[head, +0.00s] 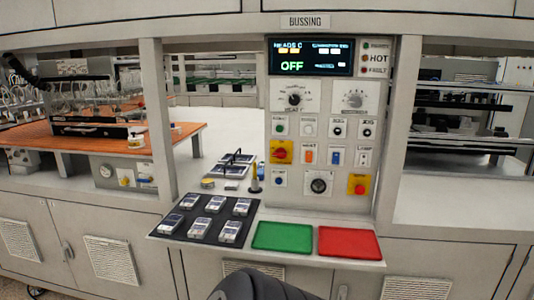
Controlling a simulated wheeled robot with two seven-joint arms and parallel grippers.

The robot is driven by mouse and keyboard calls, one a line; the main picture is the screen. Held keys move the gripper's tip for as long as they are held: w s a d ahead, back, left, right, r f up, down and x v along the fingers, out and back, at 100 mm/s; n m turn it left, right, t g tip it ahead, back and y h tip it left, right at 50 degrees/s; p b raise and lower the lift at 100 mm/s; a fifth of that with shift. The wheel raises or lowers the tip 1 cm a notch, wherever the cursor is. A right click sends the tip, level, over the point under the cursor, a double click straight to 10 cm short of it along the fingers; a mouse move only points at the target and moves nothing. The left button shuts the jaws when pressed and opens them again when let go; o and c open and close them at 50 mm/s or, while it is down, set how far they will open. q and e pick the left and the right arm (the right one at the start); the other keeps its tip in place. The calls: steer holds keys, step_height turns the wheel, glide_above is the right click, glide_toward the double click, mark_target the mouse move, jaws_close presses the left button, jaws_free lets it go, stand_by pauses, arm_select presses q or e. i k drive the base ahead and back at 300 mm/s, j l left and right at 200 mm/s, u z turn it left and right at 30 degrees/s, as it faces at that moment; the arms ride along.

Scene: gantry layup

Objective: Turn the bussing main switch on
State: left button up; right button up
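The bussing panel (325,205) stands upright under a BUSSING sign (305,21). A red rotary switch on a yellow plate (281,152), on the panel's left side, looks like the main switch; its label is too small to read. Its red handle looks slightly tilted from horizontal. The display (311,57) above reads OFF in green. A red button on a yellow plate (358,185) sits at the lower right. Neither of my grippers is in view. A dark rounded part, probably of my own arm, shows at the bottom middle.
Below the panel, a shelf holds a black tray (184,236) of several small devices, a green mat (283,237) and a red mat (349,243). Posts flank the panel. More knobs and buttons surround the switch. The space in front of the panel's face is clear.

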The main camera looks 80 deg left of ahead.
mark_target(280, 152)
steer(key=u, duration=2.65)
